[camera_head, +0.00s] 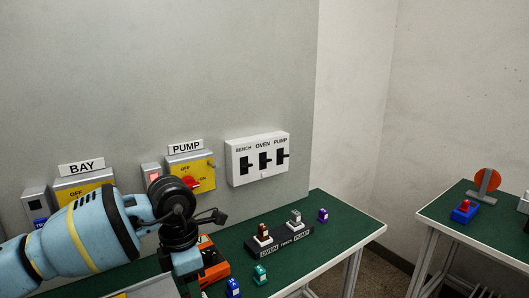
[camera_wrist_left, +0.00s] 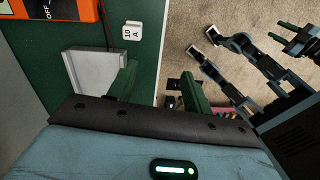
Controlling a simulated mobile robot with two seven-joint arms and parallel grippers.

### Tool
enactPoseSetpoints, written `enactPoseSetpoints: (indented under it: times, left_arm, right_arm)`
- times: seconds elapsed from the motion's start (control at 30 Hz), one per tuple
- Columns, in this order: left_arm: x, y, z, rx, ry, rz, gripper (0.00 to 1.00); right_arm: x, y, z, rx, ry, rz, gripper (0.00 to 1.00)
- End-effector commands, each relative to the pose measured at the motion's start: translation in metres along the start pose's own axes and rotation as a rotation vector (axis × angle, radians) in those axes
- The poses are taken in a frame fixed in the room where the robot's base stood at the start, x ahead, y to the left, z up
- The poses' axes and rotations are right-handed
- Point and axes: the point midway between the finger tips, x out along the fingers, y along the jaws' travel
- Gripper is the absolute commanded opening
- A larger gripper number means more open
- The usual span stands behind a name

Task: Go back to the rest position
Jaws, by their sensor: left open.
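My left arm reaches in from the left in the head view, in front of the wall panels. Its gripper (camera_head: 187,262) points down over the green table, beside an orange box; its fingertips are not clear there. In the left wrist view, the left gripper (camera_wrist_left: 160,88) shows its two dark green fingers apart, with no object held between them.
The green table (camera_head: 340,225) holds the orange box (camera_head: 212,262), a black stand (camera_head: 280,240) and small coloured blocks. The wall carries the PUMP box (camera_head: 190,170), BAY box (camera_head: 82,188) and a three-switch panel (camera_head: 258,158). A second table (camera_head: 455,222) stands right, past a floor gap.

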Motion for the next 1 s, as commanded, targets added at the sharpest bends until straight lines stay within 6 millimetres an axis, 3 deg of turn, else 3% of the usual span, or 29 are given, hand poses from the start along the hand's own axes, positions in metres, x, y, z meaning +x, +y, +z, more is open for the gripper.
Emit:
enactPoseSetpoints:
  times: [0.1,0.33,0.47,0.6,0.8,1.0]
  left_arm:
    - [0.023,-0.03,0.017,0.017,-0.078,-0.121,0.5]
    - [0.053,-0.101,0.051,0.009,-0.272,-0.407,0.5]
    - [0.06,-0.151,0.072,-0.042,-0.423,-0.633,0.5]
    - [0.053,-0.194,0.092,-0.152,-0.592,-0.888,0.5]
    - [0.032,-0.224,0.107,-0.399,-0.811,-1.228,0.5]
    - [0.02,-0.217,0.105,-0.744,-0.993,-1.523,0.5]
  right_arm:
    - [-0.001,0.0,-0.004,-0.001,0.007,0.001,0.36]
    - [-0.001,0.002,-0.016,-0.004,0.029,0.003,0.36]
    - [-0.004,0.002,-0.019,-0.005,0.033,0.004,0.36]
    - [-0.007,0.001,-0.018,-0.004,0.028,0.004,0.36]
    - [-0.011,0.002,-0.018,-0.007,0.025,0.005,0.36]
    - [-0.014,0.003,-0.025,-0.013,0.038,0.007,0.36]
